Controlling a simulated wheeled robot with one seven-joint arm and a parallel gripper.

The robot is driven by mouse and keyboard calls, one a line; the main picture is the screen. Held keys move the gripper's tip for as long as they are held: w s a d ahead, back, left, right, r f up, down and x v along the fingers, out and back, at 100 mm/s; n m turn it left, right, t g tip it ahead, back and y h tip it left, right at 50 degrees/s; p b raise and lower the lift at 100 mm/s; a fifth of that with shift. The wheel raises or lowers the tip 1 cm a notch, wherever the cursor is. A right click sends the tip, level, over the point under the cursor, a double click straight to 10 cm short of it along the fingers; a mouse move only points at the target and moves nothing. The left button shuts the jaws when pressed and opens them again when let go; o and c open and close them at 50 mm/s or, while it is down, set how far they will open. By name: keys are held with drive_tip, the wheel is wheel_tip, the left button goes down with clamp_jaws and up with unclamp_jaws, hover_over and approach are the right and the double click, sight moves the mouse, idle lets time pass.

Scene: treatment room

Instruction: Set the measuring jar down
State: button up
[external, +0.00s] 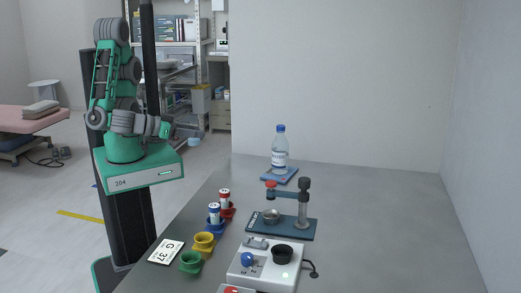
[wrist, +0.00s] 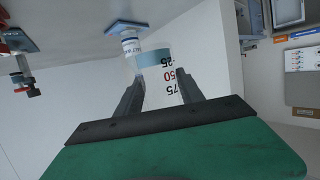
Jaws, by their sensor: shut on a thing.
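The measuring jar (wrist: 182,88) is between my gripper's two dark fingers (wrist: 160,88) in the wrist view. It is pale, with a blue-grey band at its far end and red and black marks reading 25, 50 and 75, upside down in the picture. My gripper is shut on it. In the external view my arm is folded, with my gripper (external: 165,130) left of the grey table, apart from the tabletop. The jar cannot be made out clearly there. The near part of the jar is hidden behind the gripper's dark edge in the wrist view.
On the grey table (external: 385,215) a water bottle (external: 280,150) stands on a blue pad (external: 291,178). A stand (external: 303,205), a control box (external: 262,270), capped tubes, coloured cups and a card (external: 166,251) occupy the left and front. The right side is clear.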

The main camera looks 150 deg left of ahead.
sight(198, 141)
drive_tip(key=w+a+f+b, duration=0.1)
drive_tip(key=b, duration=0.2)
drive_tip(key=w+a+f+b, duration=0.1)
drive_tip(key=f+b, duration=0.1)
drive_tip(key=b, duration=0.2)
drive_tip(key=shift+w+a+f, duration=0.2)
drive_tip(key=shift+w+a, duration=0.05)
drive_tip(key=shift+w, duration=0.05)
drive_tip(key=w+a+f+b, duration=0.6)
drive_tip(key=w+a+f, duration=0.1)
drive_tip(key=shift+w, duration=0.25)
wheel_tip(198, 141, down, 3)
drive_tip(key=shift+r+b, duration=0.15)
drive_tip(key=shift+b, duration=0.2)
drive_tip(key=o, duration=1.4)
drive_tip(key=shift+d, duration=0.1)
drive_tip(key=shift+c, duration=0.2)
